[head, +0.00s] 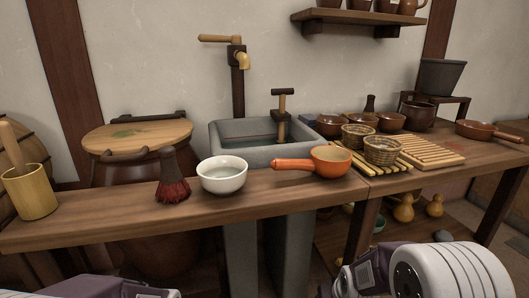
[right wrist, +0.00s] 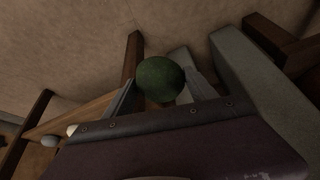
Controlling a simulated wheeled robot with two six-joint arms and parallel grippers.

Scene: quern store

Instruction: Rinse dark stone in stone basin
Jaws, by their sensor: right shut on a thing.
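The grey stone basin (head: 256,157) stands behind the counter at mid-picture in the head view, with water in it. A brass tap with a wooden handle (head: 241,58) is on the wall post above its left part. A dark upright fitting with a wooden T-handle (head: 282,108) stands at the basin's right part. In the right wrist view my right gripper (right wrist: 161,88) is shut on a round, dark greenish stone (right wrist: 160,77), held below counter height. The head view does not show the right fingers or stone. My left gripper is out of view.
On the wooden counter (head: 120,216) stand a red-bristled brush (head: 172,178), a white bowl (head: 222,176) and an orange handled pan (head: 330,161), near the basin's front. Slatted racks (head: 425,150) and brown bowls crowd the right. The counter's front edge lies before me.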

